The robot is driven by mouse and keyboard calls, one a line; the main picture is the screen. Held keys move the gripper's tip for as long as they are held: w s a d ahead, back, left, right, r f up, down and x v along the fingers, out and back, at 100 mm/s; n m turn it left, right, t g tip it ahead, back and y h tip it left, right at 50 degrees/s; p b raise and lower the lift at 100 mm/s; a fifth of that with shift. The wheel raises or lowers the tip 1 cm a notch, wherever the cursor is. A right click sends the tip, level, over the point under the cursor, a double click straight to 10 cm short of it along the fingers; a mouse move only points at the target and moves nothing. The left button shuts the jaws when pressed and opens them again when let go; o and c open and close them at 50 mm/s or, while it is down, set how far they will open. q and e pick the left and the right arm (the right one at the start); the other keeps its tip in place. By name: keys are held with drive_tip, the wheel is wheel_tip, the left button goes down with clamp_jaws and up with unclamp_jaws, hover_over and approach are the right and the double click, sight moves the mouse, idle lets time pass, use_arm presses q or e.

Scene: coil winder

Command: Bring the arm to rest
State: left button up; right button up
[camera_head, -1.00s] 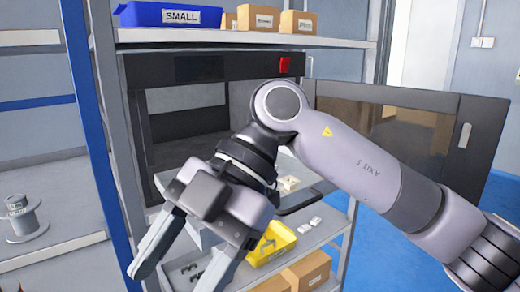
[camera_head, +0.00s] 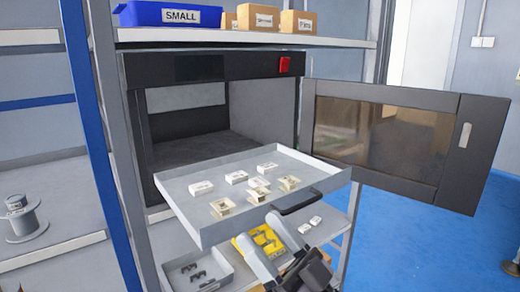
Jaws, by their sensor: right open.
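My right gripper (camera_head: 258,230) shows low in the middle of the head view, with its two fingers pointing up and left. It is open and empty. It is in front of the yellow bin (camera_head: 257,252) and just below the front edge of the pulled-out tray (camera_head: 206,237). The rest of my right arm is below the picture. My left gripper is not in view.
The tray carries several small pale parts (camera_head: 258,184) and has a dark handle (camera_head: 299,202). An open black cabinet (camera_head: 136,108) stands behind it, its windowed door (camera_head: 480,150) swung right. A blue SMALL bin (camera_head: 150,15) sits above.

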drive_tip(key=d+f+m+t+h, duration=0.1)
drive_tip(key=d+f+m+h, duration=0.4)
drive_tip(key=f, duration=0.4)
drive_tip(key=d+f+m+t+h, duration=0.1)
drive_tip(key=d+f+m+h, duration=0.3)
drive_tip(key=f+h, duration=0.45)
drive_tip(key=s+d+f+g+h, duration=0.2)
drive_tip(key=s+d+f+g, duration=0.2)
drive_tip(key=s+f, duration=0.4)
drive_tip(key=s+d+f+g+h, duration=0.2)
drive_tip(key=s+d+f+g, duration=0.3)
drive_tip(key=f, duration=0.5)
wheel_tip(320, 180, up, 10)
drive_tip(key=s+d+n+t+p, duration=0.1)
drive_tip(key=s+p, duration=0.2)
drive_tip(key=p, duration=1)
drive_tip(key=shift+r, duration=0.2)
drive_tip(key=shift+d+f, duration=0.1)
